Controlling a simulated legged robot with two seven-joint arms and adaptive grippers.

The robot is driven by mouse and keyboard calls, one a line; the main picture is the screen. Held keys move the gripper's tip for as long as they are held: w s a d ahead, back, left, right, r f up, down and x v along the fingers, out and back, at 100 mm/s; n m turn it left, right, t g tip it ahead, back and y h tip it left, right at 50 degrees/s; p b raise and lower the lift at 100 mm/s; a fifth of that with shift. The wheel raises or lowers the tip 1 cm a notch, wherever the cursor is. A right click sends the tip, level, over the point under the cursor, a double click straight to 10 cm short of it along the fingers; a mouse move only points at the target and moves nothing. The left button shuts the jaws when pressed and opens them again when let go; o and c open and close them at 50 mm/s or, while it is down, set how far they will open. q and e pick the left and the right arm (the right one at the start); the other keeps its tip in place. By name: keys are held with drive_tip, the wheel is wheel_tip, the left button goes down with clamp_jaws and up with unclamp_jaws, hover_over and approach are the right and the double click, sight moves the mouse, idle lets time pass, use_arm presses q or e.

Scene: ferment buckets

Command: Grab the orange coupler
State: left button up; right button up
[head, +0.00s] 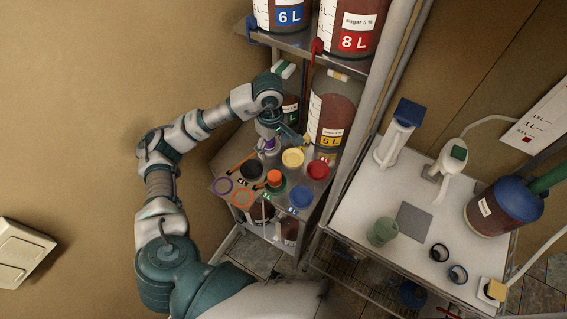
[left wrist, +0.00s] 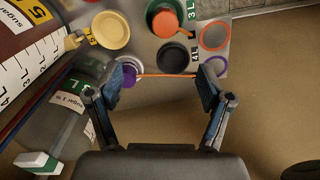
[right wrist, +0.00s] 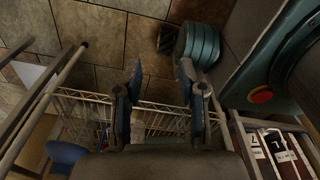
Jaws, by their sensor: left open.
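An orange coupler (head: 274,177) stands on a green round lid on the small shelf top in the head view. It also shows near the top of the left wrist view (left wrist: 166,22). My left gripper (left wrist: 167,78) is open, its fingers spread with nothing gripped. A thin orange stick (left wrist: 168,75) and a purple piece (left wrist: 129,72) show beyond its fingertips; the purple piece is partly behind the left finger. In the head view the left gripper (head: 273,140) is above the shelf's back part, behind the coupler. My right gripper (right wrist: 160,75) is open and empty, away from the shelf.
Black (head: 251,168), yellow (head: 293,158), red (head: 318,169) and blue (head: 300,196) lids surround the coupler. An orange ring (head: 243,198) lies at the shelf's front. Large bottles (head: 331,108) stand behind. A metal post and white table (head: 345,210) are on the right.

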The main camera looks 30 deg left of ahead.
use_arm(q)
drive_tip(key=f, duration=0.1)
drive_tip(key=p, duration=0.1)
hover_over(274, 174)
wheel_tip(274, 174, down, 7)
drive_tip(key=shift+s+f, duration=0.1)
drive_tip(key=f, duration=0.2)
drive_tip(key=f+p, duration=0.1)
drive_tip(key=shift+a+f, duration=0.2)
drive_tip(key=shift+f, duration=0.2)
drive_tip(key=f, duration=0.1)
drive_tip(key=f+p, duration=0.1)
drive_tip(key=f, duration=0.1)
drive_tip(key=shift+d+f, duration=0.2)
drive_tip(key=shift+f, duration=0.1)
drive_tip(key=shift+d+f+p, duration=0.1)
drive_tip(key=shift+f+p, duration=0.2)
drive_tip(key=shift+f, duration=0.2)
drive_tip(key=c, duration=1.3)
drive_tip(key=shift+c, duration=0.2)
use_arm(e)
drive_tip(key=r, duration=0.1)
drive_tip(key=s+r, duration=0.1)
drive_tip(key=r, duration=0.1)
drive_tip(key=shift+s+d+r, duration=0.1)
drive_tip(key=shift+s+r, duration=0.1)
drive_tip(key=shift+r, duration=0.05)
use_arm(q)
drive_tip(key=shift+r, duration=0.1)
